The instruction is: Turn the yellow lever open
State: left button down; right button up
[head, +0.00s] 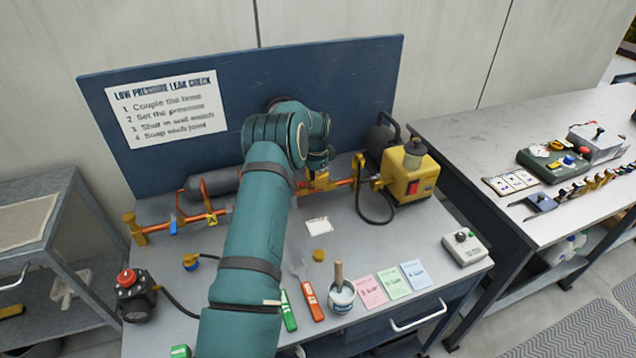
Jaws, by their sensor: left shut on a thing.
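An orange pipe (347,183) with brass fittings runs across the workbench. My left arm reaches over the bench, and its wrist is bent down at the pipe. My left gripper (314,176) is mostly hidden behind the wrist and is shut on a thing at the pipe. A yellow part, which looks like the yellow lever (322,182), shows right beside the fingers. Its angle and the exact grip are hard to see. My right gripper is not in view.
A yellow pump box (407,175) with a red switch stands to the right. A red-topped box (130,290) is at left. A blue board (345,85) stands behind.

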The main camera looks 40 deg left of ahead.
pick_arm(q)
jog(key=shift+a+f+m, duration=0.15)
jog(key=shift+m, duration=0.25)
jog(key=c, duration=0.9)
grip_release()
jog(key=shift+w, duration=0.1)
